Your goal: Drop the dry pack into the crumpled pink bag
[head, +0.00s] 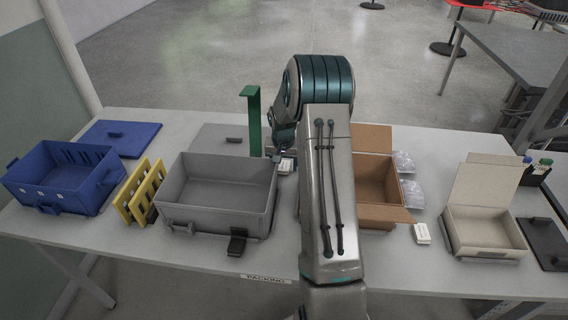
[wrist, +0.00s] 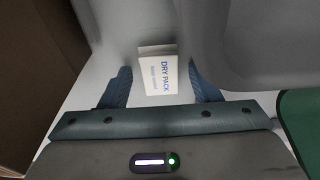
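The dry pack (wrist: 158,76), a small white packet with blue "DRY PACK" lettering, lies on the white table between my gripper's fingers in the wrist view. My gripper (wrist: 159,70) is open, with a gap on each side of the packet; its height above the packet is hard to tell. In the head view my gripper (head: 283,142) is partly hidden by my arm, by the grey bin's right back corner. A small white packet (head: 287,166) shows just below it. No crumpled pink bag shows in either view.
The grey bin (head: 222,207) stands left of my arm, a green post (head: 254,125) behind it. An open cardboard box (head: 402,214) stands right. Further out are a blue crate (head: 60,185), yellow rack (head: 138,196), cream box (head: 484,243) and another white packet (head: 422,234).

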